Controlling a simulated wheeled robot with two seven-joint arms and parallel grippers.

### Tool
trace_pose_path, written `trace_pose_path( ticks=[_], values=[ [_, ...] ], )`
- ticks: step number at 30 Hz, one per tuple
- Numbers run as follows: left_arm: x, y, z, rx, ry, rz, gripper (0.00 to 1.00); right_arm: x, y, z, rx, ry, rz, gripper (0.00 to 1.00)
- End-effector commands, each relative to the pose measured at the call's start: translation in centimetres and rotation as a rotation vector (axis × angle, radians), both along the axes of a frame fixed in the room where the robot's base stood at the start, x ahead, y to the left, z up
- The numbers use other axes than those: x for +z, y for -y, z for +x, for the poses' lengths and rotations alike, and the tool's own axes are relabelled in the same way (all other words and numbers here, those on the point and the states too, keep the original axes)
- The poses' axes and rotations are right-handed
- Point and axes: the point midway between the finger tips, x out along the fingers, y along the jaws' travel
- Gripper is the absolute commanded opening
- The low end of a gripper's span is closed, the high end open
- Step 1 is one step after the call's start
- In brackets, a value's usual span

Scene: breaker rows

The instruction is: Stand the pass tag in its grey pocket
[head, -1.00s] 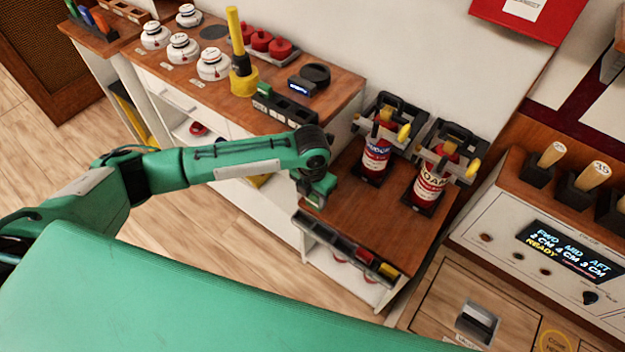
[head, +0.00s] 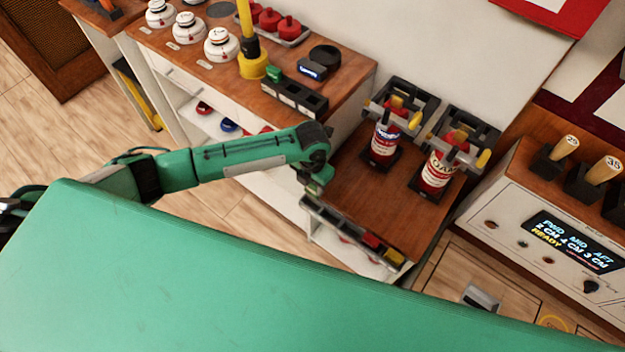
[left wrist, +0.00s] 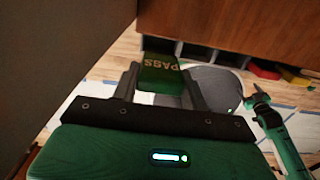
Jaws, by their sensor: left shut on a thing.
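My left gripper (head: 314,188) is above the front left edge of the lower wooden table. In the left wrist view its fingers (left wrist: 165,85) are shut on the green pass tag (left wrist: 160,68), with PASS lettering on its face. The tag shows as a small green piece in the head view (head: 322,177). The row of grey pockets (head: 345,231) runs along the table's front edge, just below and right of the gripper. Its left pockets look empty. It also shows beyond the tag in the left wrist view (left wrist: 197,50). The tag is apart from the pockets in the head view.
A red tag (head: 372,241) and a yellow tag (head: 393,257) fill the row's right end. Two bottles in clamp stands (head: 385,143) (head: 437,166) stand behind. A white cabinet (head: 240,120) is at left. A green arm of mine (left wrist: 282,135) shows at right in the wrist view.

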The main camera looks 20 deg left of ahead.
Motion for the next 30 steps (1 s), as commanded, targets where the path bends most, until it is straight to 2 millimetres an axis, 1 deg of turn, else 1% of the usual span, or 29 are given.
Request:
trace_pose_path(
  ticks=[11,17,18,19,24,30],
  values=[
    [0.0,0.0,0.0,0.0,-0.001,0.0,0.23,0.0,0.0,-0.1,0.0,-0.001,0.0,0.7],
    [0.2,0.0,-0.1,0.0,-0.002,0.002,0.23,0.5,0.1,-0.9,0.001,-0.006,0.0,0.7],
    [-0.7,0.0,-0.1,0.0,-0.002,0.001,0.23,-0.2,0.1,-0.9,0.001,-0.007,-0.001,0.7],
    [-1.1,0.0,-0.1,0.001,-0.002,0.001,0.23,-0.3,0.1,-0.7,0.001,-0.005,0.0,0.7],
    [-2.8,0.0,-0.1,0.0,-0.002,0.001,0.23,-0.7,-0.2,1.0,-0.002,0.009,0.002,0.7],
    [-4.6,0.0,-0.1,0.0,-0.002,0.001,0.23,-1.0,-0.5,2.3,-0.003,0.016,0.004,0.7]
  ],
)
